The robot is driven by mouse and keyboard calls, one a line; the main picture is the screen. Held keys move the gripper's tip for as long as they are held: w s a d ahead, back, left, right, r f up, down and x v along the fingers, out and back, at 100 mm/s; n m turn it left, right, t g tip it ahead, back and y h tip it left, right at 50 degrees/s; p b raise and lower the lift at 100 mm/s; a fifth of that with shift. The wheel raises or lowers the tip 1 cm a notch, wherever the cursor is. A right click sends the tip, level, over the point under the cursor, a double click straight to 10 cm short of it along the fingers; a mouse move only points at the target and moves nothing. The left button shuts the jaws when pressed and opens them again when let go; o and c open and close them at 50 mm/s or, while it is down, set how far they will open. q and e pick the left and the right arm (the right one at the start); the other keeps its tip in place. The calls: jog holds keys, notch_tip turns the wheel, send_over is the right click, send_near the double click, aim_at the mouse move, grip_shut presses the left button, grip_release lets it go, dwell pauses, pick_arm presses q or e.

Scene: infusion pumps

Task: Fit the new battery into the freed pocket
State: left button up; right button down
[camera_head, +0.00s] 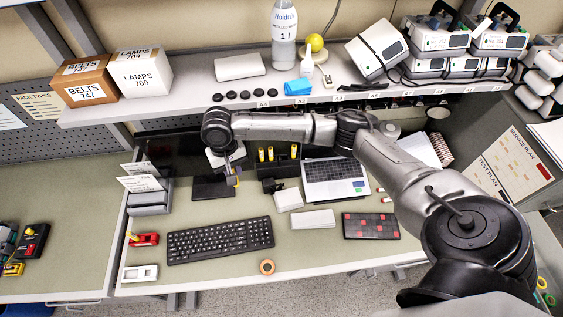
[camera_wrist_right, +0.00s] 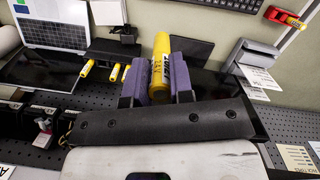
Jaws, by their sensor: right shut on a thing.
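My right gripper (camera_head: 236,178) reaches across the desk from the right and hovers near a black pad (camera_head: 212,187). In the right wrist view its purple fingers (camera_wrist_right: 158,77) are shut on a yellow cylinder (camera_wrist_right: 160,62) with dark print, perhaps the battery. Several similar yellow cylinders (camera_head: 270,154) stand in a black rack (camera_head: 279,168) to the gripper's right; they also show in the wrist view (camera_wrist_right: 113,73). I cannot make out which opening is the freed pocket. My left gripper is not in view.
A laptop (camera_head: 335,181), a white box (camera_head: 288,199), a keyboard (camera_head: 220,238) and a grey card holder (camera_head: 150,198) surround the working spot. Infusion pumps (camera_head: 376,47) stand on the shelf (camera_head: 200,92) above.

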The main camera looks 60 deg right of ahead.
jog(key=s+d+f+m, duration=0.3)
jog(key=d+f, duration=0.6)
jog(key=d, duration=0.2)
jog(key=s+d+f+m, duration=0.2)
jog(key=s+d+f, duration=0.1)
jog(key=d+f, duration=0.75)
jog(key=shift+y, duration=0.3)
jog(key=w+d+f+b, duration=0.1)
jog(key=w+d+b, duration=0.1)
jog(key=b, duration=0.3)
jog(key=w+d+f+b, duration=0.1)
jog(key=w+d+b, duration=0.1)
jog(key=b, duration=0.4)
jog(key=w+d+f+b, duration=0.1)
jog(key=w+d+b, duration=0.1)
jog(key=b, duration=0.3)
jog(key=shift+w+d+f+b, duration=0.15)
jog(key=shift+d+f, duration=0.05)
jog(key=shift+d, duration=0.25)
jog(key=shift+w+d+f+b, duration=0.1)
jog(key=shift+d+f+b, duration=0.05)
jog(key=shift+d, duration=0.3)
jog(key=shift+f, duration=0.1)
jog(key=shift+f, duration=0.35)
